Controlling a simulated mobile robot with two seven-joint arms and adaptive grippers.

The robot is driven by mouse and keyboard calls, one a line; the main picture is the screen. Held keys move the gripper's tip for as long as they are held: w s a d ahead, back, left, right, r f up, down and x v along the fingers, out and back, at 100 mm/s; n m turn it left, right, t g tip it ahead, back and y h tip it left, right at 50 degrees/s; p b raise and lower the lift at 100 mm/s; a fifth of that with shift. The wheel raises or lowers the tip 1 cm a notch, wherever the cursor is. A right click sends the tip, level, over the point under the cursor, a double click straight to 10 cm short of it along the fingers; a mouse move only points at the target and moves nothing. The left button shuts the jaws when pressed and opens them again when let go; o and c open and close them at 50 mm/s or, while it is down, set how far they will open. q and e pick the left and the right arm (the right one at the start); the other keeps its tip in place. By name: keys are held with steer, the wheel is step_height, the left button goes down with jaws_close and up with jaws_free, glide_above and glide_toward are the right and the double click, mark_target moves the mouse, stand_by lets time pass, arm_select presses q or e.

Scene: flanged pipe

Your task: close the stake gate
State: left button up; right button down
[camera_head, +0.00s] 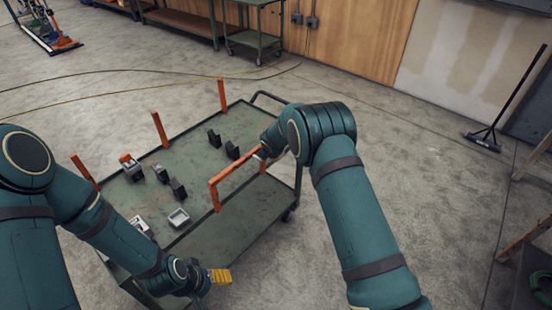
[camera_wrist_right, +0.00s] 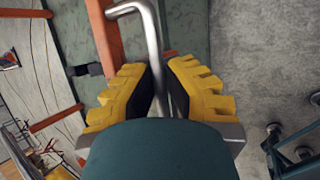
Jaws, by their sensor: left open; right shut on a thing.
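The stake gate (camera_head: 232,178) is an orange bar frame at the near right edge of the green cart (camera_head: 228,218). My right gripper (camera_wrist_right: 160,92) is shut on a bent grey metal rod (camera_wrist_right: 150,40), which stands between its yellow finger pads. An orange bar (camera_wrist_right: 104,38) runs just beside the rod in the right wrist view. In the head view my right wrist hides most of that gripper at the gate's far end. My left gripper (camera_head: 219,276) is open and empty, low in front of the cart's near side.
Upright orange stakes (camera_head: 159,130) stand along the cart's far left edge. A broom (camera_head: 485,138) stands at the right.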

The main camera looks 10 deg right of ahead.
steer(key=shift+w+a+r, duration=0.1)
steer(key=shift+w+a, duration=0.15)
steer(key=shift+w, duration=0.05)
stand_by(0.4)
steer(key=c, duration=1.3)
jaws_free()
steer(key=shift+a+r, duration=0.1)
steer(key=v, duration=1.2)
